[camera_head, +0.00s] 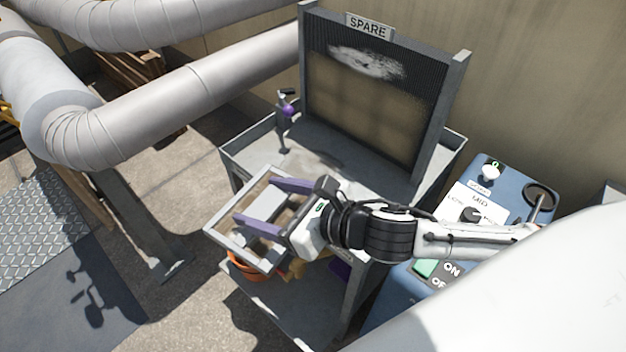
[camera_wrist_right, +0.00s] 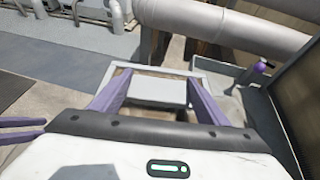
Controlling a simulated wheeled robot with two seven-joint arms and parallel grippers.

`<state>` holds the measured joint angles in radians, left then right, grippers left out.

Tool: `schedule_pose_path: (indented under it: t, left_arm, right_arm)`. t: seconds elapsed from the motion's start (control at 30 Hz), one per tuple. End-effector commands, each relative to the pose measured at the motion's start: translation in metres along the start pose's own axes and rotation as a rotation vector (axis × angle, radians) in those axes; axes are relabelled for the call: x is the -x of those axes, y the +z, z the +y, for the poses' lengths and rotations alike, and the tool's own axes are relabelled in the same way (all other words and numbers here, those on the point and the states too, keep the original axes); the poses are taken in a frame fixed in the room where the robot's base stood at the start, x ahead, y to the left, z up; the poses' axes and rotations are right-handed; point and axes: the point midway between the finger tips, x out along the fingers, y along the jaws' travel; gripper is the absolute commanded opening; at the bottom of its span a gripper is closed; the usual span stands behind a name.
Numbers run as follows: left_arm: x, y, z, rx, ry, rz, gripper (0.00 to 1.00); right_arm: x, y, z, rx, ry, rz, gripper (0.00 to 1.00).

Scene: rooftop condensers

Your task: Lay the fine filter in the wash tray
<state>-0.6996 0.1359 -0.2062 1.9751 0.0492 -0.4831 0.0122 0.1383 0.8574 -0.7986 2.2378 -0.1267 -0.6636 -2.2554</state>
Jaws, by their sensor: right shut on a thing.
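My right gripper (camera_head: 262,205) has purple fingers closed on the pale grey block in the middle of a framed filter (camera_head: 224,238). The filter has a light grey frame and tan mesh, and is held tilted. It also shows in the right wrist view (camera_wrist_right: 112,72). In the head view it overlaps the front left of a grey, rimmed cart top (camera_head: 232,157); I cannot tell whether they touch. No tray is labelled as the wash tray. Two purple fingers of my left gripper (camera_wrist_right: 40,128) show apart at the left of the right wrist view, with nothing visible between them.
A tall panel marked SPARE (camera_head: 375,110) stands on the cart. A purple-handled tool (camera_head: 285,115) stands at its back left corner. An orange item (camera_head: 243,268) lies below the filter. A blue control box (camera_head: 515,190) is at the right. Large pipes (camera_head: 190,95) cross the left.

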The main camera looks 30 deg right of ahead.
Motion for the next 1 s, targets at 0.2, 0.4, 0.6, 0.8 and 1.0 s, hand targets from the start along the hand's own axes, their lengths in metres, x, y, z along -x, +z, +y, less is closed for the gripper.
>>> schedule_pose_path:
  t: [0.2,0.4,0.6,0.8,1.0]
  left_arm:
    - [-0.023,0.017,-0.001,-0.006,0.005,0.007,0.31]
    - [-0.031,0.019,0.000,-0.011,0.010,0.017,0.31]
    - [-0.033,0.018,0.001,-0.013,0.012,0.024,0.31]
    - [-0.048,0.033,-0.001,-0.011,0.016,0.022,0.31]
    - [-0.050,0.032,-0.001,-0.003,0.020,0.037,0.31]
  right_arm:
    - [-0.032,-0.019,-0.093,0.011,-0.014,-0.005,0.41]
    - [-0.027,-0.011,-0.176,-0.031,-0.094,-0.008,0.41]
    - [-0.020,-0.006,-0.214,-0.058,-0.142,-0.006,0.41]
    - [-0.033,-0.041,-0.216,-0.065,-0.145,-0.002,0.41]
    - [-0.042,-0.061,-0.216,-0.063,-0.145,-0.004,0.41]
